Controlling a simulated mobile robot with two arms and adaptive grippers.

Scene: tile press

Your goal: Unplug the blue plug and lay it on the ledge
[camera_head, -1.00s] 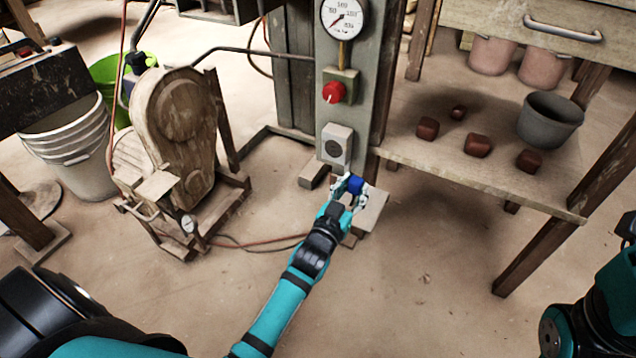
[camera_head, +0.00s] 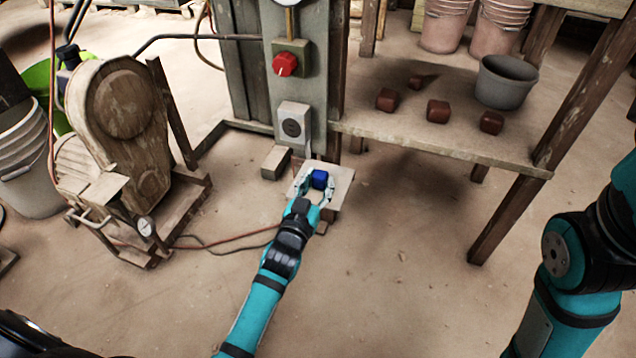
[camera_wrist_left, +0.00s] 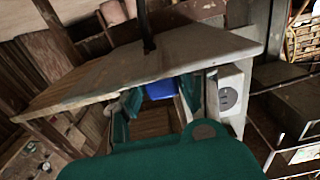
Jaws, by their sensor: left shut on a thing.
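The blue plug (camera_head: 319,179) is out of the grey socket box (camera_head: 293,120) on the post. My left gripper (camera_head: 317,184) is shut on the plug, with a finger at each side. In the head view the plug appears over the small pale ledge (camera_head: 341,176) at the foot of the post; I cannot tell whether it touches it. The left wrist view shows the blue plug (camera_wrist_left: 160,90) between the fingers, its lower part hidden, with the socket box (camera_wrist_left: 230,96) to the right. My right arm shows at the right edge, but its gripper is out of view.
A red knob (camera_head: 285,64) is above the socket. To the right, a wooden table (camera_head: 400,132) holds several reddish blocks and a grey pot (camera_head: 506,82). A wooden machine (camera_head: 122,110) stands at the left. The floor in front is open.

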